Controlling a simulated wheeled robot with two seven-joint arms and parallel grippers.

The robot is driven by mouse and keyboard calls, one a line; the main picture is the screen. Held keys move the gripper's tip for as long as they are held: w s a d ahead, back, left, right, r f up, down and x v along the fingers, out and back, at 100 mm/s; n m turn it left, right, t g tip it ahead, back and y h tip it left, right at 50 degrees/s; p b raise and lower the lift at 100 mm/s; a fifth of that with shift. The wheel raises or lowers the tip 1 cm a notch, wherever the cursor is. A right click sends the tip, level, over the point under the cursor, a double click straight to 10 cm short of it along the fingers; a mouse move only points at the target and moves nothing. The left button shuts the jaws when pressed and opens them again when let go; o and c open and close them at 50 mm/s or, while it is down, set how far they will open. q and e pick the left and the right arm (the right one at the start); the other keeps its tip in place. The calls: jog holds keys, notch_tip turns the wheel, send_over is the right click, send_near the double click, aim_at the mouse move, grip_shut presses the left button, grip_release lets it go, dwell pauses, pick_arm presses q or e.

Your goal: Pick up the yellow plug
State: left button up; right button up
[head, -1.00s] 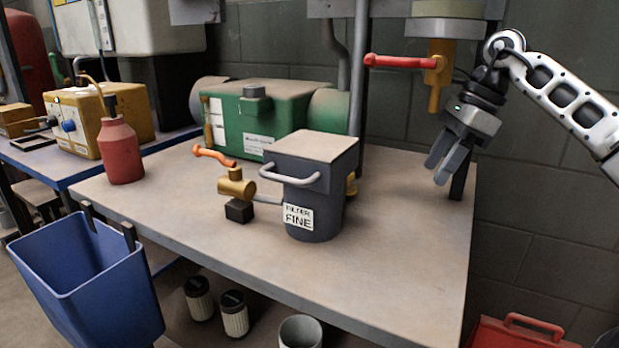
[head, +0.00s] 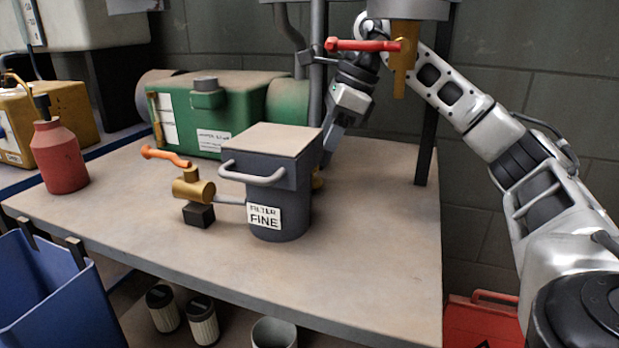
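A small yellow part (head: 318,178), possibly the yellow plug, shows at the right side of the dark filter housing (head: 283,212) labelled "FILTER FINE". The housing hides most of it. My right gripper (head: 331,146) points down just behind the housing's right edge, above the yellow part. Its fingertips are partly hidden by the housing, so I cannot tell their gap or whether they touch anything. My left gripper is not in view.
The housing stands on a workbench (head: 375,240) whose right part is clear. A brass valve with an orange handle (head: 165,156) is left of it. A green machine (head: 228,112) stands behind. A red-handled tap (head: 368,45) hangs above, in front of my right arm.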

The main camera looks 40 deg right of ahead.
jog(key=x, duration=0.1)
jog(key=b+x, duration=0.1)
jog(key=x, duration=0.1)
jog(key=shift+w+a+f, duration=0.2)
jog(key=shift+w+a, duration=0.1)
jog(key=shift+a, duration=0.05)
jog(key=shift+b+x, duration=0.45)
jog(key=shift+x, duration=0.4)
jog(key=shift+r, duration=0.1)
jog(key=c, duration=0.6)
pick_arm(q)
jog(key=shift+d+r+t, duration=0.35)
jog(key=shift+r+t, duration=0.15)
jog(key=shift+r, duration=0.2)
pick_arm(e)
jog(key=shift+c, duration=0.2)
jog(key=shift+r, duration=0.1)
